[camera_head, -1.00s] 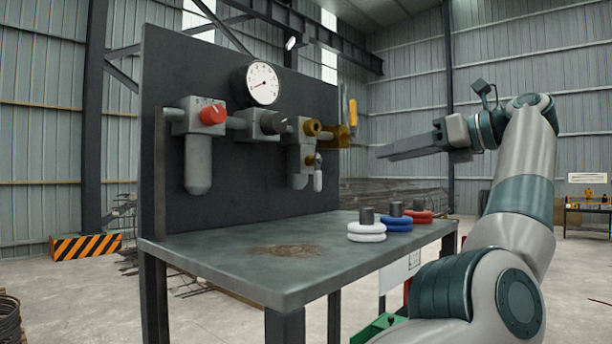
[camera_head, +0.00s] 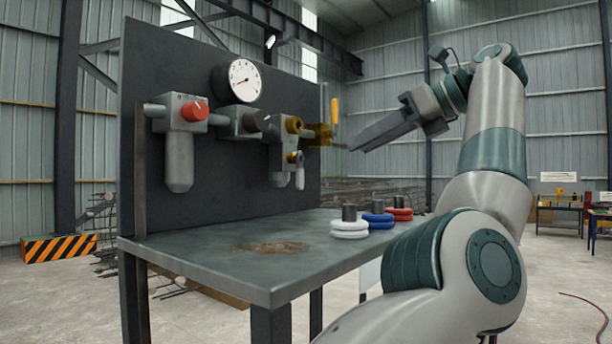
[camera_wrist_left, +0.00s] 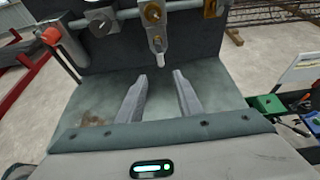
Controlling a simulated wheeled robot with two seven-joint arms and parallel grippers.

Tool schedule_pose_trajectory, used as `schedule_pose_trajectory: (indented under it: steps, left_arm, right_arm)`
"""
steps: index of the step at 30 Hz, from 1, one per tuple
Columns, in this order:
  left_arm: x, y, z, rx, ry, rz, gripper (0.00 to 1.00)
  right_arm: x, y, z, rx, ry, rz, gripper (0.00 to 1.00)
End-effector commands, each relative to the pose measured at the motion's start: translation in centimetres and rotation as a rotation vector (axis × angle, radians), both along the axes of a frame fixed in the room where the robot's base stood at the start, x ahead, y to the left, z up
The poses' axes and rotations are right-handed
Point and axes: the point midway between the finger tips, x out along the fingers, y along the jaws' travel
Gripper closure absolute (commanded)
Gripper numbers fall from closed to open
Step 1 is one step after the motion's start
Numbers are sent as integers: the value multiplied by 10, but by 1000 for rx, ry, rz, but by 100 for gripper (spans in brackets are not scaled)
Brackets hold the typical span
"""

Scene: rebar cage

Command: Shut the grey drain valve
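The grey drain valve (camera_head: 300,172) is a small grey lever on a brass body at the bottom of the right-hand grey filter unit (camera_head: 279,162). The lever hangs down. It also shows in the left wrist view (camera_wrist_left: 159,45), just beyond and between the fingertips. My left gripper (camera_head: 354,146) is to the right of the valve in the head view, apart from it. In the left wrist view its two long grey fingers (camera_wrist_left: 161,80) are spread with nothing between them. My right gripper is not in view.
The valve hangs from a pipe line on a dark upright panel (camera_head: 220,160), with a red knob (camera_head: 194,111), gauge (camera_head: 237,81) and yellow-handled valve (camera_head: 334,110). White (camera_head: 349,229), blue (camera_head: 378,219) and red (camera_head: 400,214) ringed items stand on the bench (camera_head: 210,262). The bench's middle is clear.

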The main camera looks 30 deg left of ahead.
Motion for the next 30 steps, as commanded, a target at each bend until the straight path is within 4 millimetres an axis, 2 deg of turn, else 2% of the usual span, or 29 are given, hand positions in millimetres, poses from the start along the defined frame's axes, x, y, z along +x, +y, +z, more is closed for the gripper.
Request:
schedule_pose_trajectory:
  steps: [3, 14, 24, 30]
  left_arm:
    - [1, 14, -8, -2, 0, 2, 67]
    - [5, 66, -28, -2, 1, 3, 67]
    - [9, 120, -49, -1, 2, 1, 67]
    - [11, 139, -56, 1, 0, 1, 67]
  right_arm:
    - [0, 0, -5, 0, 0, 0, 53]
    - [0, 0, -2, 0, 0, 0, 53]
    - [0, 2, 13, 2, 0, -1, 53]
    - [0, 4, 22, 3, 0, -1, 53]
